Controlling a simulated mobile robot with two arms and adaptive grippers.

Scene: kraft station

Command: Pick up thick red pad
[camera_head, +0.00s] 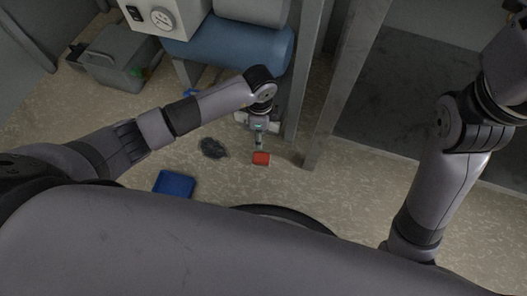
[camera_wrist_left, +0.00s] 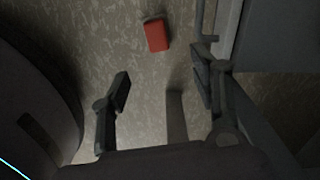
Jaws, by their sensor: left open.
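The thick red pad (camera_head: 261,159) lies flat on the speckled floor, near the foot of a grey post. It also shows in the left wrist view (camera_wrist_left: 156,35), beyond the fingertips at the top. My left gripper (camera_head: 259,146) points down above the floor close to the pad in the head view. In the left wrist view its two fingers (camera_wrist_left: 161,85) are spread wide with nothing between them. The pad is apart from both fingers. My right arm comes in at the right of the head view, but its gripper is outside the picture.
A grey post (camera_head: 325,100) stands just right of the pad. A dark crumpled thing (camera_head: 213,148) and a blue flat pad (camera_head: 174,184) lie on the floor to the left. A blue tank (camera_head: 230,48) and a grey toolbox (camera_head: 120,54) are behind. Floor around the pad's front is clear.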

